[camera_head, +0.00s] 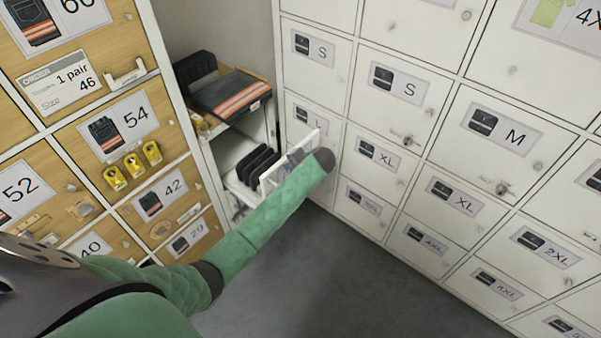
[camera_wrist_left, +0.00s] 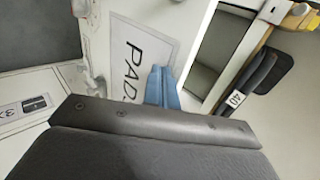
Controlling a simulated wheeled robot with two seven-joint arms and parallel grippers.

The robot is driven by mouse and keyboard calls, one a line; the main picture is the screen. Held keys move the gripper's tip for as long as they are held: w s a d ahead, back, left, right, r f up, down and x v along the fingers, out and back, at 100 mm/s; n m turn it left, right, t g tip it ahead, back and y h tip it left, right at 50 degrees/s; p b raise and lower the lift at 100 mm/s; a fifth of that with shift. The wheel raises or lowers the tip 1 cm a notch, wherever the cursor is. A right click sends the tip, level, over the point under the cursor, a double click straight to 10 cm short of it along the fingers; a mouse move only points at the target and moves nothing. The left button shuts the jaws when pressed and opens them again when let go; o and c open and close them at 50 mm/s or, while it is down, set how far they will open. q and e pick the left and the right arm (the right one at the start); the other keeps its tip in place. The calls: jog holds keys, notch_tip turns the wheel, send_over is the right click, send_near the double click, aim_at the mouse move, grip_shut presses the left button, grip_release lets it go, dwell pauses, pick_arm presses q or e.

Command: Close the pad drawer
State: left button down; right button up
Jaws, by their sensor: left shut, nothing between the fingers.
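The pad drawer (camera_head: 267,184) stands pulled out from the narrow shelf bay in the corner, with several black pads (camera_head: 258,165) upright in it. In the left wrist view its white front (camera_wrist_left: 98,42) carries a label (camera_wrist_left: 135,55) reading "PADS". My left gripper (camera_head: 294,157) is at the outer side of the drawer front, at the end of the green-sleeved arm, which partly hides it. In the left wrist view its blue-grey fingers (camera_wrist_left: 162,86) are shut and empty over the label's edge. I cannot tell whether they touch the front. My right gripper is not in view.
White lockers (camera_head: 398,95) with size labels rise close on the right. Wooden lockers (camera_head: 112,108) stand on the left. Above the drawer, a shelf holds folded dark workwear with orange stripes (camera_head: 232,92). The grey floor (camera_head: 300,275) below is clear.

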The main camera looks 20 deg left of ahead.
pick_arm(q)
jog(key=w+a, duration=0.4)
jog(key=a, duration=0.8)
jog(key=w+a, duration=0.5)
jog(key=a, duration=0.7)
jog(key=shift+a+b, duration=0.3)
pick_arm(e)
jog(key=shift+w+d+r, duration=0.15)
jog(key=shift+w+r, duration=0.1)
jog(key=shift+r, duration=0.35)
pick_arm(q)
jog(key=shift+s, duration=0.1)
